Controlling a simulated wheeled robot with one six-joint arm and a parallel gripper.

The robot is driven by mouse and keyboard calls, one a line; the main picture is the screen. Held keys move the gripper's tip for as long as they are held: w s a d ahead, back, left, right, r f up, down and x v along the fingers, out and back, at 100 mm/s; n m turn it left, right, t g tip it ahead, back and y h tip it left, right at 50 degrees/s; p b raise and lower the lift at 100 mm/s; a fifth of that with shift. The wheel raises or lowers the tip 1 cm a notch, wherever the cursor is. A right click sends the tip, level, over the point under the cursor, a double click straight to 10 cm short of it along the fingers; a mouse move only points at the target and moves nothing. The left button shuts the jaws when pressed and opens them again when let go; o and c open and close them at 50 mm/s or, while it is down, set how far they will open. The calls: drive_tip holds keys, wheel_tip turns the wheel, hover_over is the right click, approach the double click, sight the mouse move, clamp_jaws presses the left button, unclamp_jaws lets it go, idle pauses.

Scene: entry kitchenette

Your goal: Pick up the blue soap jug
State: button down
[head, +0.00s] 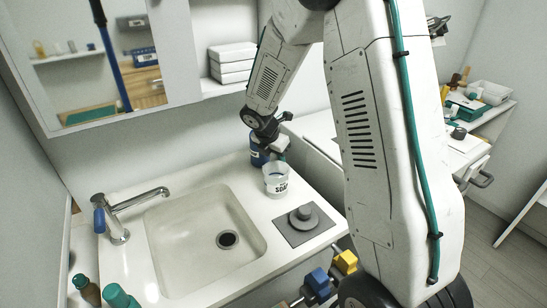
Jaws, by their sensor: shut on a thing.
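The blue soap jug (257,156) is at the back right of the sink counter, near the wall. The fingertips are small and partly hidden. I cannot tell whether the jug's base touches the counter.
The sink basin (205,240) and the faucet (125,208) are to the left. A grey square pad with a round knob (303,221) lies in front of the jar. Teal bottles (118,296) stand at the front left. A mirror (100,55) and shelf are above.

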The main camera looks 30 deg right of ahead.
drive_tip(key=r, duration=1.1)
drive_tip(key=shift+s+r, duration=0.25)
drive_tip(key=shift+r, duration=0.05)
drive_tip(key=s, duration=1.9)
drive_tip(key=shift+s+f, duration=0.15)
drive_tip(key=shift+f, duration=0.05)
